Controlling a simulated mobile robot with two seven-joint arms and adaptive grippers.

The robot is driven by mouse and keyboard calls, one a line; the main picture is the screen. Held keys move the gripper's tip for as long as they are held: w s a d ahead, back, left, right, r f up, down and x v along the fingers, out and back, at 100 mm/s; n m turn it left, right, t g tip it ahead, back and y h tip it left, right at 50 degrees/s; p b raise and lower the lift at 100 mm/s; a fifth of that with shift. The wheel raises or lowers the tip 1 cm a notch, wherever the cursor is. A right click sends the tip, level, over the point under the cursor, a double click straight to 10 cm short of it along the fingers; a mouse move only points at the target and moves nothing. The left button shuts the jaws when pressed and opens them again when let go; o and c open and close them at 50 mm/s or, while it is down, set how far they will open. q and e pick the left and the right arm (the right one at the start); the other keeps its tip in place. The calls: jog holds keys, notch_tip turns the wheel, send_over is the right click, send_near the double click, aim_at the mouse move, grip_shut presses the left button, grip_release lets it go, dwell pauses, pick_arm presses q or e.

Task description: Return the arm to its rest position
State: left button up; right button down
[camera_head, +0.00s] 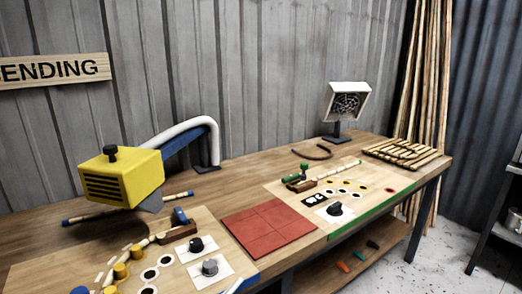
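Neither of my grippers shows in the head view, and no arm of mine can be made out for sure. The workbench (255,183) runs across the view. On it, a left board (215,230) with a blue edge carries knobs and yellow pegs, and a right board (385,180) with a green edge carries a knob and green-handled parts. A red tiled mat (268,228) lies between the boards. A yellow slotted box (122,178) hangs over the left board, near a blue arm with a white hose (190,128).
A grey-white panel unit (346,102) stands at the back of the bench. A rack of short rattan pieces (405,153) lies at the right end. A curved brown piece (312,151) lies behind the right board. Tall poles (427,80) lean on the wall. Open floor shows right.

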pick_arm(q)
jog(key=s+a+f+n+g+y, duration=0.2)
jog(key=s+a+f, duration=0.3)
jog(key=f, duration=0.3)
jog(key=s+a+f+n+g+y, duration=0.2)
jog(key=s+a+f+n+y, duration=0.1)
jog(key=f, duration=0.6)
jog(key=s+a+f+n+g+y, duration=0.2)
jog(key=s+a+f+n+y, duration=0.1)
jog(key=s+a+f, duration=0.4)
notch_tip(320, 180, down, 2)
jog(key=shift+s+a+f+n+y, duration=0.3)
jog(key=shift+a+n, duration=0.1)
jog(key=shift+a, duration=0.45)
